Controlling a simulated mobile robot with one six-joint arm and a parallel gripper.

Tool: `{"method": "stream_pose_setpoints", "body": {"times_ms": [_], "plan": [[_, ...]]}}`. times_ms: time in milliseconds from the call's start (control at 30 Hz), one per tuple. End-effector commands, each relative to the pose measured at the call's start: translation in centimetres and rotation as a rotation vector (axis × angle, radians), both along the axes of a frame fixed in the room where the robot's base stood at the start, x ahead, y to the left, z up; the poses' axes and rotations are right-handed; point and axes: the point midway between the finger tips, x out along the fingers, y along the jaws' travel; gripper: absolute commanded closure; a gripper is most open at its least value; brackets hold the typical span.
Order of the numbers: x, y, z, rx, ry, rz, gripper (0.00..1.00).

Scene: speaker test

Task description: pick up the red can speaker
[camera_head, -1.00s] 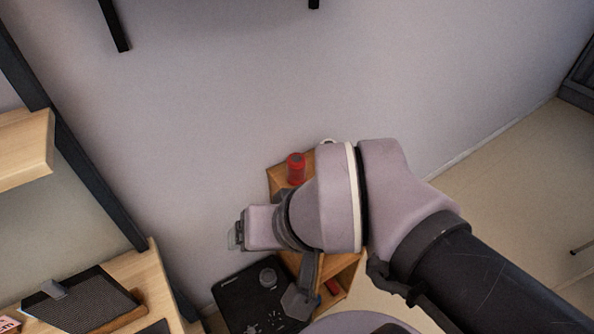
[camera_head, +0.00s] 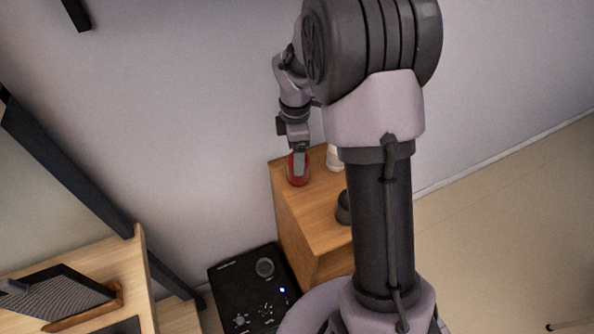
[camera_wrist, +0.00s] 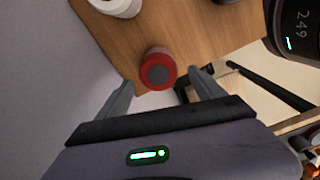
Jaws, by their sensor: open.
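The red can speaker (camera_head: 297,176) stands upright near the back left corner of a small wooden cabinet (camera_head: 318,215). In the wrist view the red can speaker (camera_wrist: 158,70) shows its grey round top and red rim, on the wooden top (camera_wrist: 170,35). My gripper (camera_head: 299,165) is right at the speaker in the head view and covers part of it. In the wrist view my gripper (camera_wrist: 160,92) is open, one finger to each side of the can's near side. I cannot tell whether a finger touches it.
A white cylinder (camera_head: 334,158) stands right of the speaker on the cabinet, and a dark round object (camera_head: 343,207) sits nearer, partly behind my arm. A black box with knobs (camera_head: 252,287) stands left of the cabinet. The wall is close behind.

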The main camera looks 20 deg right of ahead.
Motion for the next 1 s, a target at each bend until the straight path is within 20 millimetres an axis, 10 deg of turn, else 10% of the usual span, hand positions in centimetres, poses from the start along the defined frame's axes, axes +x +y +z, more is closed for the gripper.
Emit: {"method": "stream_pose_setpoints", "body": {"times_ms": [433,633,1000], "plan": [[-0.1,-0.7,-6.8,0.001,0.000,-0.001,0.22],[-0.1,-0.7,-6.7,0.000,-0.002,-0.001,0.22],[-0.1,-0.7,-6.6,0.000,-0.002,-0.001,0.93]]}}
